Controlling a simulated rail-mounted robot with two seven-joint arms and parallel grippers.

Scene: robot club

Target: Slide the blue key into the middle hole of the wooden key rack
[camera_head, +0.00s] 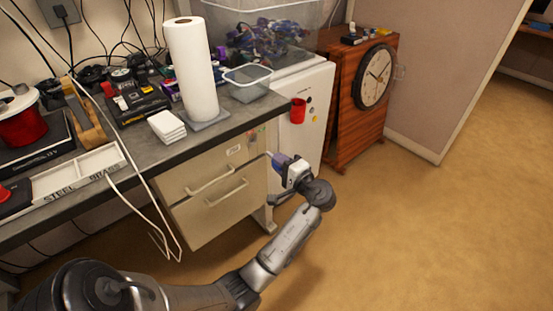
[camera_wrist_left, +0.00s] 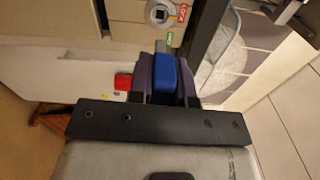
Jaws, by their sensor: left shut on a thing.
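My left gripper (camera_head: 281,161) is shut on a blue key in front of the right end of the desk, near the white cabinet. In the left wrist view, the blue key (camera_wrist_left: 163,74) sits between the dark fingers of the left gripper (camera_wrist_left: 163,62); its far end is hard to make out. I cannot pick out the wooden key rack with its holes for certain in either view. A wooden piece (camera_head: 84,112) stands on the desk at the left, but I see no holes in it. My right gripper is not in view.
The drawers (camera_head: 216,193) under the desk are left of the gripper. A wooden cabinet with a clock (camera_head: 375,76) stands behind. White cables hang at the left. The floor at right is clear.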

